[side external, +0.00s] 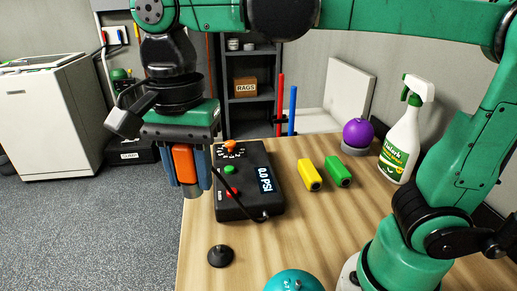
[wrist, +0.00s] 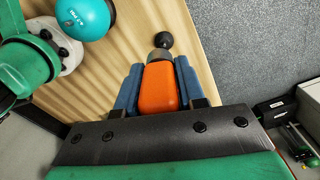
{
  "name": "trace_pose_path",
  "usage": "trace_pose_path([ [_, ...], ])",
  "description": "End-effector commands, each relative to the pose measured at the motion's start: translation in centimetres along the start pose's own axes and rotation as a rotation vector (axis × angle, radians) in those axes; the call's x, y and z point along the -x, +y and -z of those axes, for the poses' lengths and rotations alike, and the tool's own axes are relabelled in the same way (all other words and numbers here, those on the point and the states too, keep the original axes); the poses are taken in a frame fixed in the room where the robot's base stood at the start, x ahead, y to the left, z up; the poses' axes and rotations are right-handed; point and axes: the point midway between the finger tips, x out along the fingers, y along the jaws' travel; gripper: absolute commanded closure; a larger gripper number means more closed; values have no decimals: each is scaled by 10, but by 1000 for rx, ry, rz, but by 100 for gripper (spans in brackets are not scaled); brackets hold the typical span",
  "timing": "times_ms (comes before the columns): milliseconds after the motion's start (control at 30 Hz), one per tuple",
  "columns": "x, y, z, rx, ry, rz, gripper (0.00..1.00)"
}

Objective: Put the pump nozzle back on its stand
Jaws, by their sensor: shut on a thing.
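The pump nozzle (side external: 183,163) has an orange body and a grey tip pointing down. My gripper (side external: 186,182) is shut on it, with a blue finger on each side. The nozzle also shows in the wrist view (wrist: 157,90) between the fingers (wrist: 160,80). The stand (side external: 220,257) is a small black round base with a short post, on the table near its left edge. In the wrist view the stand (wrist: 163,40) appears just beyond the nozzle's tip. The nozzle is apart from the stand, above and behind it in the side view.
The black pump (side external: 262,207) reads 0.0 PSI, right of my gripper, with a thin black cable across it. Yellow (side external: 309,174) and green (side external: 338,171) blocks, a purple ball (side external: 358,132), a spray bottle (side external: 400,145) and a teal ball (side external: 294,281) stand on the wooden table (side external: 330,222).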

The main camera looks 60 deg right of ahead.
Motion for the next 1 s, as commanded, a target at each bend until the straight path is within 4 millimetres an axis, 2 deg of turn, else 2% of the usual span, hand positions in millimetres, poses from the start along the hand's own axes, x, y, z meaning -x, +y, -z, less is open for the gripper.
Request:
trace_pose_path([
  [33,-17,-5,9,-34,0,0,100],
  [200,-66,-9,34,-124,0,1,100],
  [400,-99,-3,50,-187,0,1,100],
  [533,-107,-1,54,-202,0,1,100],
  [1000,-112,-1,54,-202,0,1,100],
])
